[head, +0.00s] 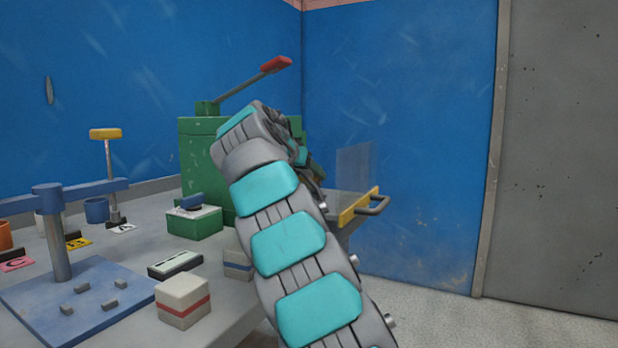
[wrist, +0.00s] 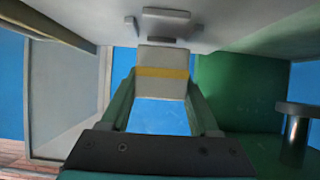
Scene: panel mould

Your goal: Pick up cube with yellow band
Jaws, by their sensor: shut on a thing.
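The cube with the yellow band (wrist: 163,73) is a pale grey block with a yellow stripe across it, in the upper middle of the wrist view. My gripper (wrist: 163,86) has its two green fingers on either side of the cube and is shut on it. A grey surface with a protruding block is just beyond and above the cube. In the head view my arm hides both gripper and cube, by the green machine (head: 195,150) with a red-handled lever (head: 275,65).
A green wall (wrist: 235,90) and a capped post (wrist: 295,130) are close on the right in the wrist view. The head view shows a red-banded cube (head: 183,300), a partly hidden blue-banded cube (head: 238,265), a blue stand (head: 60,240) and a yellow-edged panel (head: 355,208) with a handle.

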